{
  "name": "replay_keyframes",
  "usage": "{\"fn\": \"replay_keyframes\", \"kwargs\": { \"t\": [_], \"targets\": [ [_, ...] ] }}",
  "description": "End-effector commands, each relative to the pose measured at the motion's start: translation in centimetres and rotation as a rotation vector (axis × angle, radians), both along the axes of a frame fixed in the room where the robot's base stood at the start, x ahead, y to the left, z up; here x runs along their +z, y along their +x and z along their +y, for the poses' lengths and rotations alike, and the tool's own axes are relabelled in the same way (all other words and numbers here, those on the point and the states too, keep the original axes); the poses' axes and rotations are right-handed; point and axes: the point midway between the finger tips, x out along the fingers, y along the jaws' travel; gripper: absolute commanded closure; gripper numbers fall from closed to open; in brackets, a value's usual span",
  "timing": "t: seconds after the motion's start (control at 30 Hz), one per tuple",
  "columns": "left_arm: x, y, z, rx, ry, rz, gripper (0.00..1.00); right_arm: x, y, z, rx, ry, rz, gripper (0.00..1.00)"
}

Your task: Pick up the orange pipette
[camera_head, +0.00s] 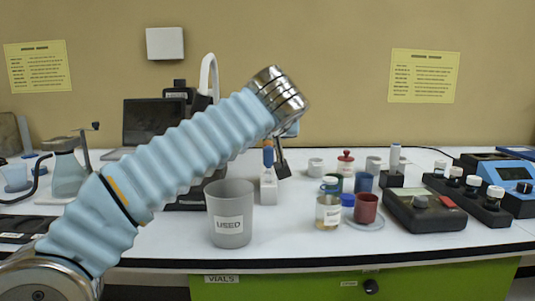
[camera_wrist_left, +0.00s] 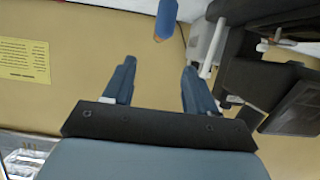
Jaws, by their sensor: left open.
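A blue, pen-like piece with an orange-brown end, which seems to be the orange pipette (camera_head: 268,157), stands upright in a white block holder (camera_head: 268,187) at mid-table. Its upper part is hidden behind my left arm in the head view. In the left wrist view the pipette (camera_wrist_left: 166,20) shows at the top edge, beyond the fingertips and roughly in line with the gap between them. My left gripper (camera_wrist_left: 157,75) is open, with nothing between its fingers. In the head view it is mostly hidden behind my wrist; a dark finger shows right of the pipette. My right gripper is out of view.
A grey USED cup (camera_head: 229,228) stands in front, left of the holder. To the right are a labelled jar (camera_head: 328,210), a red cup (camera_head: 366,208) and several small containers. A dark scale-like device (camera_head: 424,214) stands further right. A laptop (camera_head: 150,120) is behind my arm.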

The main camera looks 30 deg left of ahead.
Motion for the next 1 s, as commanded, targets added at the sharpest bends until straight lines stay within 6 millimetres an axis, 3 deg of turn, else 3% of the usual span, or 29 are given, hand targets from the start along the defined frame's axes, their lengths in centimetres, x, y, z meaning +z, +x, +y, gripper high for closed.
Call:
{"fn": "replay_keyframes", "kwargs": {
  "t": [0.2,0.67,0.97,1.0],
  "targets": [
    [-1.6,3.4,2.1,0.001,-0.001,0.002,0.43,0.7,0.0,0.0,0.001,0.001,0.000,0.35],
    [-3.9,7.8,4.8,0.001,0.000,0.002,0.43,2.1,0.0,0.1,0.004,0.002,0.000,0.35],
    [-4.3,8.3,5.1,-0.002,-0.001,0.000,0.43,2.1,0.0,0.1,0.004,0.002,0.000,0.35],
    [-4.3,8.3,5.1,-0.001,-0.001,0.001,0.48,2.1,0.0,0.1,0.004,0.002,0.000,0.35]
  ]
}}
